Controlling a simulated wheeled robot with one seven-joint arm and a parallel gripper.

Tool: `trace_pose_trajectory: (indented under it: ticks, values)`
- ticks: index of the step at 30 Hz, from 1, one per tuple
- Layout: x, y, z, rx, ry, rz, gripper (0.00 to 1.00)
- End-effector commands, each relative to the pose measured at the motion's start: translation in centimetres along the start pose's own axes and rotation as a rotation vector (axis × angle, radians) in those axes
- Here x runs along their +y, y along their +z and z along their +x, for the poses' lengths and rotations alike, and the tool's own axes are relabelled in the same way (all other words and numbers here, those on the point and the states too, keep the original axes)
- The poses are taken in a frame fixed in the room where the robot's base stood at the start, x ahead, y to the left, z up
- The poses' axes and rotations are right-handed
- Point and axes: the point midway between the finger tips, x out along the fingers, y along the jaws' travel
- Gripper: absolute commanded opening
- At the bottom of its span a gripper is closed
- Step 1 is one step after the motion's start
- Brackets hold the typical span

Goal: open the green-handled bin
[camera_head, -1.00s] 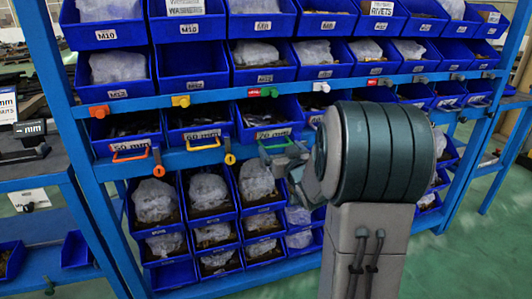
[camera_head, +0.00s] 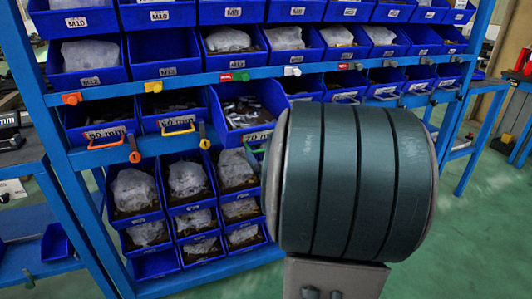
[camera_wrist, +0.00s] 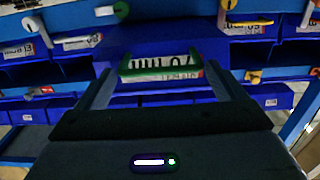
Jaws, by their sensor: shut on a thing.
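The green-handled bin (camera_head: 248,101) is a blue bin with a 70 mm label, standing out from the shelf past its neighbours in the head view. Small parts lie inside it. In the wrist view its front (camera_wrist: 150,45) shows upside down, with the green handle (camera_wrist: 160,71) across the label. My gripper (camera_wrist: 159,73) is shut on the green handle, one finger at each side of it. In the head view my arm's large round joint hides my gripper and the handle.
Left of it are a bin with a yellow handle (camera_head: 178,129) and one with an orange handle (camera_head: 106,142). Hanging orange (camera_head: 134,150) and yellow (camera_head: 204,137) latches sit beside them. Bins with bagged parts fill rows above and below. Green floor (camera_head: 420,250) is open at right.

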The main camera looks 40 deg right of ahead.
Motion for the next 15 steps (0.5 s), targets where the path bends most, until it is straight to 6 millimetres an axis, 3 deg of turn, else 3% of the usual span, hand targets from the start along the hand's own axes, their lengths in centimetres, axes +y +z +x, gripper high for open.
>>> trace_pose_trajectory:
  ticks: [5, 6, 15]
  values:
    - [0.03, 0.02, 0.01, -0.001, 0.001, -0.001, 0.5]
    - [0.0, 0.01, 0.03, -0.001, 0.0, -0.001, 1.0]
    - [-0.01, -0.05, -0.34, 0.0, 0.0, -0.001, 1.0]
